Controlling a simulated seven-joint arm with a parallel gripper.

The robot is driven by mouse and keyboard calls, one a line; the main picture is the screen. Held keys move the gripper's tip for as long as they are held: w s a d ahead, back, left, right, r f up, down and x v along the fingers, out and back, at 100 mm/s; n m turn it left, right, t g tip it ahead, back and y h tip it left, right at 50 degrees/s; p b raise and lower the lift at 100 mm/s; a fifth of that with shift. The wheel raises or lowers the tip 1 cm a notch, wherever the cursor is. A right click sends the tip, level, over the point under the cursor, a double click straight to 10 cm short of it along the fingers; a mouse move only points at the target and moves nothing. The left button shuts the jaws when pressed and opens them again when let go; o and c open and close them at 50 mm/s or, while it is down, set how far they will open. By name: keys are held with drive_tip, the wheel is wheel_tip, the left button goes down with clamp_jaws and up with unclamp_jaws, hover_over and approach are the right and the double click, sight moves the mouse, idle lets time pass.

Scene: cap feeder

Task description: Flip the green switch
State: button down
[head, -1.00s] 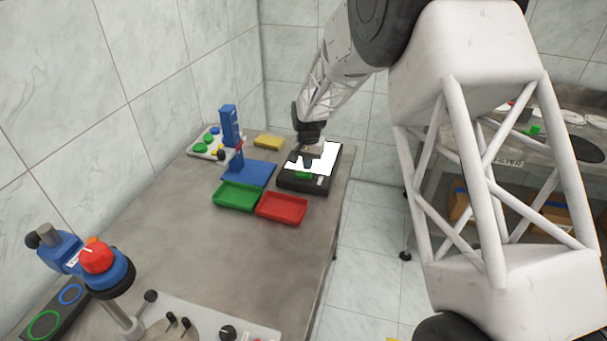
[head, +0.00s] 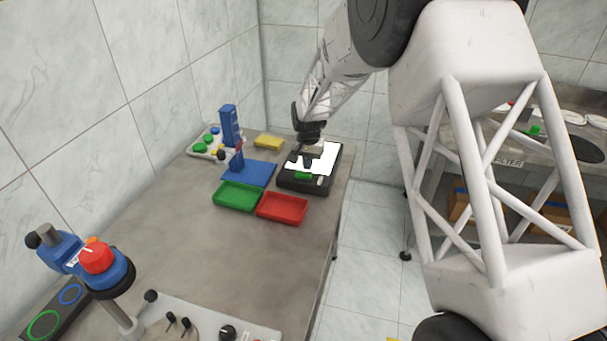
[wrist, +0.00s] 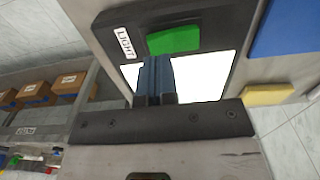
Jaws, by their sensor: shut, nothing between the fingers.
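The green switch (head: 303,175) sits on the front edge of a black light box (head: 289,185) with a bright white panel. In the wrist view the green switch (wrist: 173,40) is a wide rocker beside a LIGHT label. My gripper (head: 307,161) is over the white panel, just behind the switch. In the wrist view the blue-grey fingers of my gripper (wrist: 154,62) are together with nothing between them. Their tips appear close to the switch's edge, with a strip of black housing between. I cannot tell how high the tips are above the box.
A green tray (head: 237,207) and a red tray (head: 282,221) lie in front of the box. A blue stand (head: 231,127) on a blue base (head: 256,176) and a yellow block (head: 269,142) are to its left. The table (head: 205,265) is bare in the middle.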

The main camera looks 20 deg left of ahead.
sight(308, 174)
drive_tip(key=shift+f, duration=1.35)
idle(1.3)
drive_tip(key=shift+r, duration=3.5)
drive_tip(key=shift+d+r, duration=0.1)
